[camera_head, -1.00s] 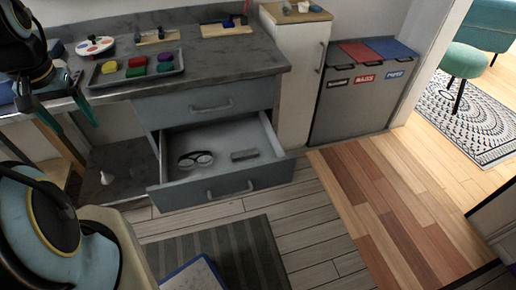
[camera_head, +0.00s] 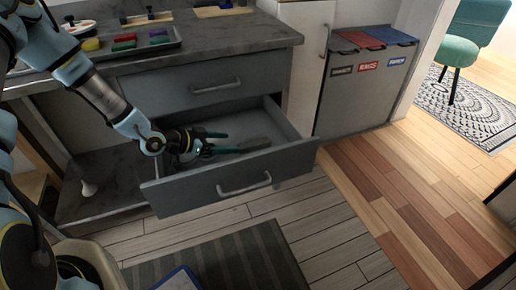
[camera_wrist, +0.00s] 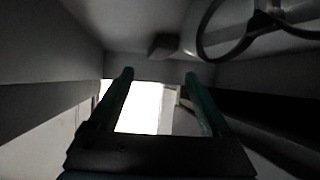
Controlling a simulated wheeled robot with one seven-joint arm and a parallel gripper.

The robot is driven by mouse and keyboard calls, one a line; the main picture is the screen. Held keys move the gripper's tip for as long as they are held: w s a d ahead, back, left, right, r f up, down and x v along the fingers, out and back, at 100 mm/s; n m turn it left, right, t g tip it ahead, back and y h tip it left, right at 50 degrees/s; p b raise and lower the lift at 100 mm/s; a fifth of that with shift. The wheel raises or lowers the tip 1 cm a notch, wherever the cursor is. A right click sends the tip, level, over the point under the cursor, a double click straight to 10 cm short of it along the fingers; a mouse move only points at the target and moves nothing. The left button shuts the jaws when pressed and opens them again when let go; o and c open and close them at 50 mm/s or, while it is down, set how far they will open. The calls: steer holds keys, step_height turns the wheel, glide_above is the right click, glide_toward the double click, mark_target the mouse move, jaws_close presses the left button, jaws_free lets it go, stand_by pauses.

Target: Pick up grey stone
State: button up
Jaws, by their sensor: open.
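The grey stone (camera_head: 254,144), a flat oblong block, lies in the open drawer (camera_head: 240,186) in the head view. It looks like the dark block (camera_wrist: 163,46) in the wrist view, beyond my fingertips. My gripper (camera_head: 228,142) is inside the drawer, with its teal fingers pointing right toward the stone. In the wrist view my gripper (camera_wrist: 160,75) is open, with nothing between its fingers. The fingers appear short of the stone; the exact gap is hard to judge.
The glasses (camera_wrist: 255,32) show at upper right in the wrist view and are hidden behind my arm in the head view. Drawer walls enclose my gripper closely. The counter (camera_head: 210,40) and a closed drawer (camera_head: 190,87) stand above. Wood floor lies clear to the right.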

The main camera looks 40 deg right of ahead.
mark_target(254, 143)
steer(key=x, duration=1)
steer(key=shift+r, duration=0.2)
steer(key=shift+s, duration=0.1)
steer(key=shift+c, duration=0.2)
jaws_close()
